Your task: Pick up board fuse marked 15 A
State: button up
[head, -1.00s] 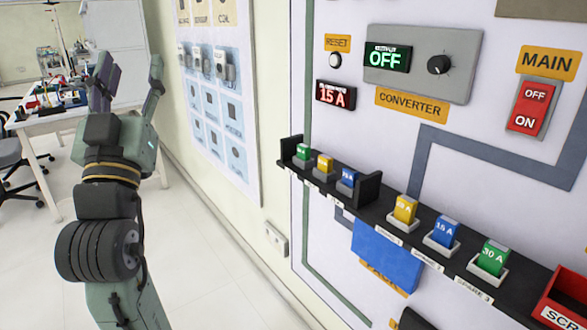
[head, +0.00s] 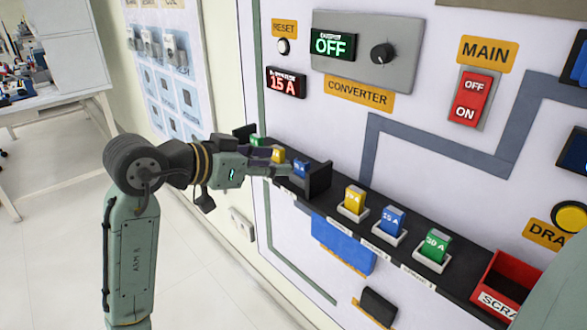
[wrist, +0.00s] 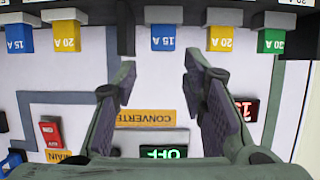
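The board fuse marked 15 A is a blue block (head: 300,168) at the right end of the left group on the black rail, beside a black divider. It also shows in the wrist view (wrist: 163,37), upside down, label readable, at top centre. My gripper (head: 284,163) is level with this group, its fingertips just left of the blue fuse in the head view. In the wrist view my gripper (wrist: 161,82) is open and empty, with the blue fuse ahead, in line with the gap between its fingers. Contact with the fuse does not show.
Board fuses, yellow (wrist: 222,38) and green (wrist: 272,40), sit beside the blue one. Spare yellow (head: 354,199), blue (head: 392,220) and green (head: 434,245) fuses stand right of the divider (head: 318,181). A red scrap bin (head: 500,283) is at the rail's right end.

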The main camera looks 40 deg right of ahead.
aim_at(299, 162)
jog(key=p+x, duration=0.1)
jog(key=x, duration=0.7)
jog(key=shift+w+d+f+p, duration=0.15)
jog(key=shift+w+d+p, duration=0.1)
jog(key=shift+p, duration=0.15)
jog(key=shift+c, duration=0.5)
jog(key=c, duration=0.6)
